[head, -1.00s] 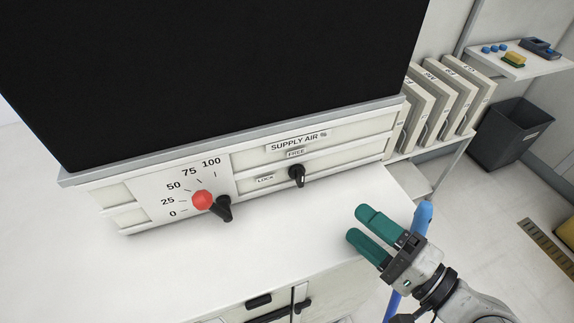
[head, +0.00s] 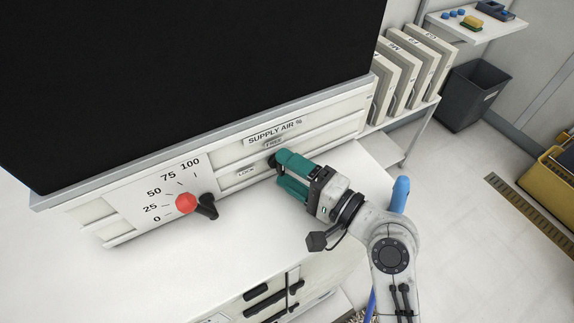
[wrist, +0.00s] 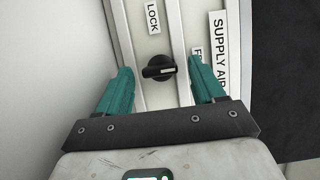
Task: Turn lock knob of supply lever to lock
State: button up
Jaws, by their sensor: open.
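The black lock knob (wrist: 159,68) shows in the wrist view between my two green fingers and a little beyond their tips. Its white mark lies sideways, pointing toward the FREE label (wrist: 196,55), not the LOCK label (wrist: 152,17). In the head view my gripper (head: 279,168) is at the panel and hides most of the knob. My gripper is open, and its fingers stand apart on either side of the knob. I cannot tell whether they touch the panel. The supply lever with its red ball (head: 186,202) points between 25 and 50 on the scale.
The SUPPLY AIR % label (head: 275,133) is above the knob, under a large black surface (head: 200,80). A white worktop (head: 200,260) lies below the panel. Several binders (head: 410,75) stand at the right, with a dark bin (head: 470,95) beyond.

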jog(key=shift+w+a, duration=0.2)
jog(key=shift+a, duration=0.2)
jog(key=c, duration=1.1)
jog(key=shift+o, duration=0.2)
